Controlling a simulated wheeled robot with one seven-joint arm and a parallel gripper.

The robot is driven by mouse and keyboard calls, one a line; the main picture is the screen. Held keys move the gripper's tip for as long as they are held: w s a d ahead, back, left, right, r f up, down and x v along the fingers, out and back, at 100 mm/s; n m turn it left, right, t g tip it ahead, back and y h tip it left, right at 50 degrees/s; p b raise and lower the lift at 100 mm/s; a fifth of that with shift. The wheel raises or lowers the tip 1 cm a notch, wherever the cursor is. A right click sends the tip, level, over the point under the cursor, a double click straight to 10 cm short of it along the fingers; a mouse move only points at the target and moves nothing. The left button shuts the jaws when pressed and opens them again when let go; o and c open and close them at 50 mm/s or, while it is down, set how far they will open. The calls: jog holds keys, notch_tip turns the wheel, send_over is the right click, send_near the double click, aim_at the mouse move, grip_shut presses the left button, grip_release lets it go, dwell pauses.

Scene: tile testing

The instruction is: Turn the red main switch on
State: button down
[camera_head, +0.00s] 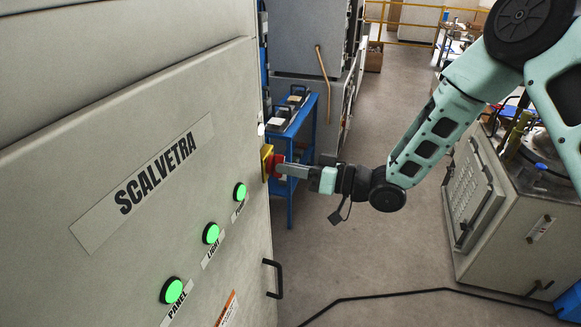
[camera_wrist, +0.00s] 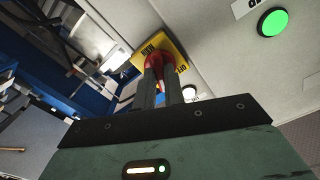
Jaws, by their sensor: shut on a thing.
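The red main switch (camera_head: 276,167) sits on a yellow plate (camera_head: 266,161) at the right edge of the grey cabinet's front. In the wrist view the red switch (camera_wrist: 159,63) shows between my fingertips, in front of the yellow plate (camera_wrist: 173,55) with dark lettering. My gripper (camera_head: 284,169) is shut on the red switch knob, reaching it from the right. It also shows in the wrist view (camera_wrist: 164,72), its two fingers on either side of the knob. The fingers hide part of the switch, and I cannot read its position.
The cabinet (camera_head: 60,210) bears three lit green buttons, PANEL (camera_head: 172,290), LIGHT (camera_head: 211,233) and a third (camera_head: 240,192). A black handle (camera_head: 273,278) juts out below the switch. A blue stand (camera_head: 303,150) is behind. A grey machine (camera_head: 500,205) stands at right; floor between is mostly clear.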

jog(key=m, duration=0.3)
jog(key=shift+p, duration=0.35)
jog(key=shift+m, duration=0.5)
jog(key=c, duration=1.5)
grip_release()
jog(key=b+v, duration=0.4)
jog(key=v, duration=1.3)
jog(key=shift+s+d, duration=0.1)
jog(key=shift+d, duration=0.1)
